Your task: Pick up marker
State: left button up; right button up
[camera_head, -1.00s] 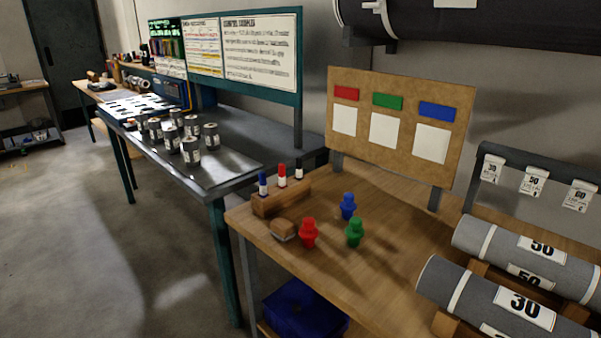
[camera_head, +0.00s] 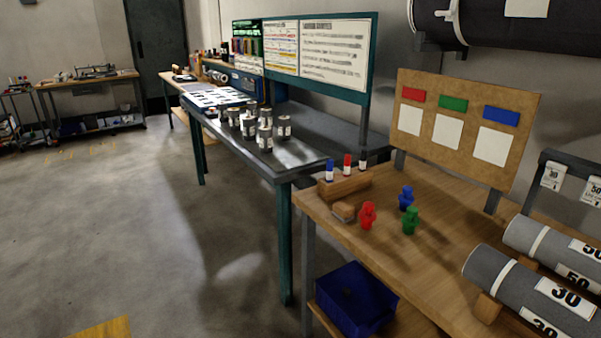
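Several markers stand upright in a wooden block (camera_head: 345,186) at the left back of the wooden table (camera_head: 440,262). One is a blue marker (camera_head: 330,170), one a red marker (camera_head: 347,165) and one a black marker (camera_head: 363,160). Each has a white body and a coloured cap. A wooden-topped eraser-like block (camera_head: 344,211) lies in front of the holder. Neither of my grippers shows in the head view.
Red (camera_head: 368,216), green (camera_head: 411,221) and blue (camera_head: 406,198) figures stand on the table. Grey rolls (camera_head: 535,290) lie on wooden supports at the right. A blue bin (camera_head: 356,298) sits below. A steel bench (camera_head: 310,147) with several cans adjoins at the left. Floor (camera_head: 150,220) is open.

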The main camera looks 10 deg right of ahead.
aim_at(362, 163)
jog(key=u, duration=1.15)
jog(key=i, duration=1.55)
jog(key=z, duration=0.65)
